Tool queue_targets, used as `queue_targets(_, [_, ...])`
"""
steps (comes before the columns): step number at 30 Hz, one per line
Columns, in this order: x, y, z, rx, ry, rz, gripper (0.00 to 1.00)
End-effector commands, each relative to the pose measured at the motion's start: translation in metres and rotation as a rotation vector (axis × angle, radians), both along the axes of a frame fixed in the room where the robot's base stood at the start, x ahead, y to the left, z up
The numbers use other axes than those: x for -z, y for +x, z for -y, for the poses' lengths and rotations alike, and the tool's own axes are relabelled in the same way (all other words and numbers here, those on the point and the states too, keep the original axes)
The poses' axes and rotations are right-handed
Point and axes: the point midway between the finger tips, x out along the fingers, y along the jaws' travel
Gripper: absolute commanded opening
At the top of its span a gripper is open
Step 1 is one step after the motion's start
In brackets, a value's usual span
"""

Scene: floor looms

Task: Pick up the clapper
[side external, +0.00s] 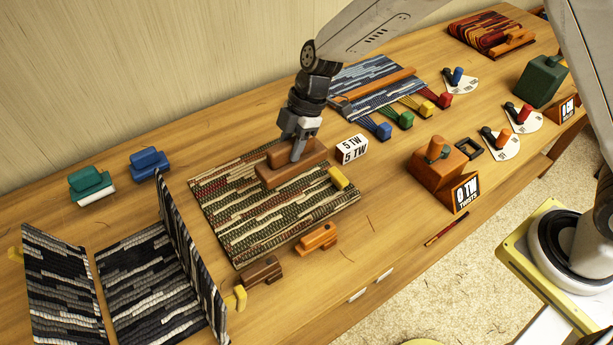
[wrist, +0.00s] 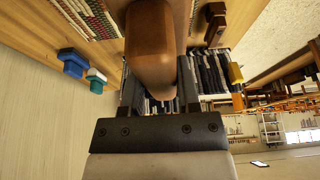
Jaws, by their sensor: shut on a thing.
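The clapper, a brown wooden block (side external: 285,176), is at the far right part of the striped green, red and cream woven mat (side external: 262,225). My gripper (side external: 297,150) points down at the clapper and is shut on its upper part. In the wrist view the brown wood (wrist: 152,45) fills the space between my gripper's fingers (wrist: 160,95). I cannot tell whether the clapper's underside touches the mat or is slightly above it.
A yellow block (side external: 339,178) and a white "5 TW" block (side external: 352,149) are close on the right. An orange block (side external: 317,238) and a dark brown block (side external: 260,271) lie at the mat's near edge. Dark woven panels (side external: 155,285) stand at left.

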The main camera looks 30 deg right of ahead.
Motion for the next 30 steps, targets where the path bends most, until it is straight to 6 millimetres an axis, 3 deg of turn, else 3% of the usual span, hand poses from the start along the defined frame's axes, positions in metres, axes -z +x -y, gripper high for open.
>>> queue_targets(21, [0.000, -0.002, -0.002, 0.000, 0.001, 0.001, 0.00])
queue_targets(26, [0.008, -0.005, -0.016, 0.004, 0.002, -0.001, 0.00])
queue_targets(30, [0.023, -0.013, -0.039, 0.009, 0.002, -0.002, 0.00])
